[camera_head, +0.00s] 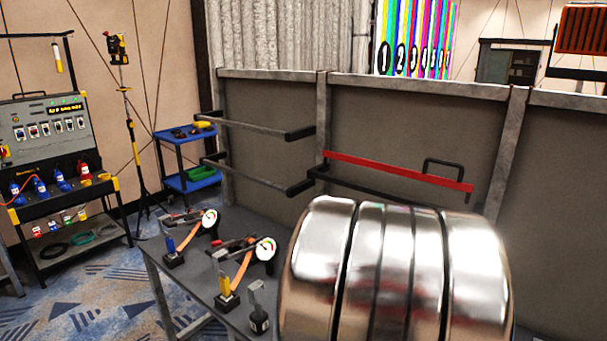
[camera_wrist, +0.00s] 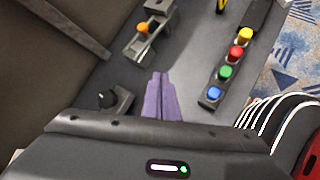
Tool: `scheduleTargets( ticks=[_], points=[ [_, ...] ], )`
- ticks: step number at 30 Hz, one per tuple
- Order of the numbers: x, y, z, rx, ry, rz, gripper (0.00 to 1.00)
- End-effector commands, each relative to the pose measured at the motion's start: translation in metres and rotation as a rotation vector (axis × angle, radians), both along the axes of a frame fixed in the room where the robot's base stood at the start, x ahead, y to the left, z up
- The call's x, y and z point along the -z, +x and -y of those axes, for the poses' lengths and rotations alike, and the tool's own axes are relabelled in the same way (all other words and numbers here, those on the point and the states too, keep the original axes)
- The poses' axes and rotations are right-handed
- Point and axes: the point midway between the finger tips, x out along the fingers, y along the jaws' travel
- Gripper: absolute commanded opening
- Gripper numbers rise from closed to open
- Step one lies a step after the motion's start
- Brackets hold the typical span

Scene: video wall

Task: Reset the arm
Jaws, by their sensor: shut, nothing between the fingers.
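My gripper (camera_wrist: 158,80) shows in the wrist view as two purple fingers pressed together, shut and empty. It is above a grey bench top (camera_wrist: 185,50). In the head view a large shiny metal cylinder, which looks like part of my own arm, fills the lower right. It hides part of the bench, and my gripper's fingers do not show there.
A strip of coloured buttons (camera_wrist: 228,68), a lever device with an orange knob (camera_wrist: 143,28) and a black knob (camera_wrist: 107,98) lie around the fingers. Gauges (camera_head: 266,249) stand on the bench. A red bar (camera_head: 398,171) and grey rails (camera_head: 262,127) line the panel behind.

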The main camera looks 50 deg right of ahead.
Motion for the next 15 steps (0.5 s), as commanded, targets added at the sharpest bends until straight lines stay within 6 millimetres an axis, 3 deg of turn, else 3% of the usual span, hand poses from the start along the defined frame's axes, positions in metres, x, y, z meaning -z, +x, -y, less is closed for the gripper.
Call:
scheduleTargets(
  ticks=[3,15],
  points=[
    [-0.014,0.040,-0.017,0.005,-0.037,0.085,0.00],
    [-0.046,0.150,-0.097,0.040,-0.070,0.396,0.00]
  ],
)
